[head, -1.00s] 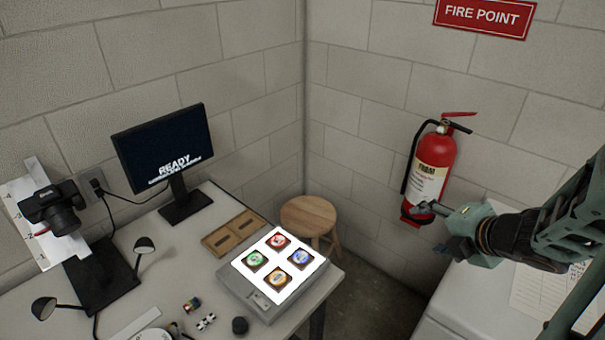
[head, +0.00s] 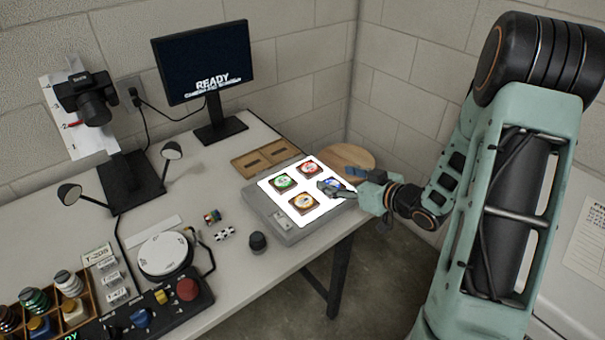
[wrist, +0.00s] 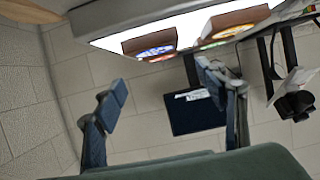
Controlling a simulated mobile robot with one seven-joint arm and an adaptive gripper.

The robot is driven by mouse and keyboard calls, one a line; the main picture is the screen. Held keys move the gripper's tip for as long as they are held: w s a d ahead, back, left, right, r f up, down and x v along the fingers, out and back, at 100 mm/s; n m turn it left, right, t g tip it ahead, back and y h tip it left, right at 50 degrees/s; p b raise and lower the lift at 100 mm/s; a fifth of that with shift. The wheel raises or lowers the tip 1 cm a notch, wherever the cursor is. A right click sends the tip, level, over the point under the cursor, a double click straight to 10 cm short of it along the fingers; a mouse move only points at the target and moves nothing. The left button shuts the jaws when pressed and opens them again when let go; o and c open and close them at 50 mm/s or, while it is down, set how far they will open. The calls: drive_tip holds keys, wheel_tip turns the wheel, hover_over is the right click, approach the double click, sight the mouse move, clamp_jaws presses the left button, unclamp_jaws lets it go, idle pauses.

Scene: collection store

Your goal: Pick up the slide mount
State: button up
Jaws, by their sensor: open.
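Slide mounts lie on a lit white light box (head: 264,213) in the head view: a red-centred slide mount (head: 307,168), a green one (head: 283,182), an orange one (head: 303,202) and a blue one (head: 332,182). My gripper (head: 340,189) is at the box's right side and partly covers the blue mount. In the wrist view the picture is turned over, with the blue mount (wrist: 149,41) and another mount (wrist: 234,24) on the glowing panel at the top. My gripper (wrist: 162,84) is open there, with nothing between its fingers; the blue mount appears beyond them.
A wooden two-slot tray (head: 264,158) lies behind the light box, and a round stool (head: 350,157) stands beyond it. A black knob-like piece (head: 258,241), a monitor (head: 205,60) and a camera stand (head: 132,184) are to the left. The desk's right edge is close.

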sight(314, 171)
drive_tip(key=x, duration=0.8)
drive_tip(key=shift+w+a+f+b, duration=0.1)
drive_tip(key=shift+f+b, duration=0.1)
drive_tip(key=shift+b, duration=0.15)
drive_tip(key=c, duration=1.2)
